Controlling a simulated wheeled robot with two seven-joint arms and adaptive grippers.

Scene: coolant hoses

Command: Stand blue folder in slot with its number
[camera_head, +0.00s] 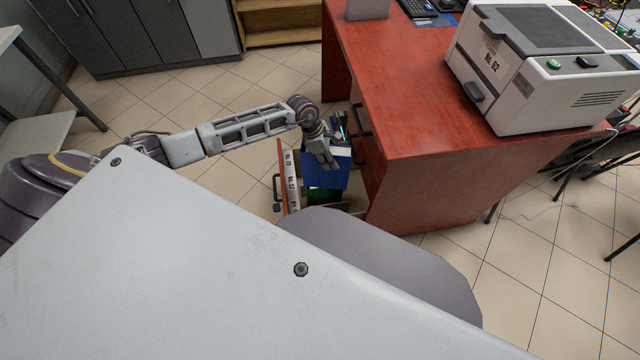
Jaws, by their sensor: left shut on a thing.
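The blue folder (325,174) is held over an open drawer at the desk's left side. My left gripper (328,162) is shut on the folder's upper part. The open drawer has a red-brown front (281,160) with a dark handle and white number labels (291,184), too small to read surely. The folder hides much of the drawer's inside, so I cannot tell whether its lower edge is within a slot. A dark green thing (322,196) shows below the folder in the drawer. No number is visible on the folder. My right gripper is not in view.
The red-brown desk (400,100) stands right of the folder. It carries a white machine (545,75) labelled "No. 62" and a keyboard (418,8). Grey cabinets (140,35) and a wooden shelf (280,22) stand at the back. Tiled floor left of the drawer is clear.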

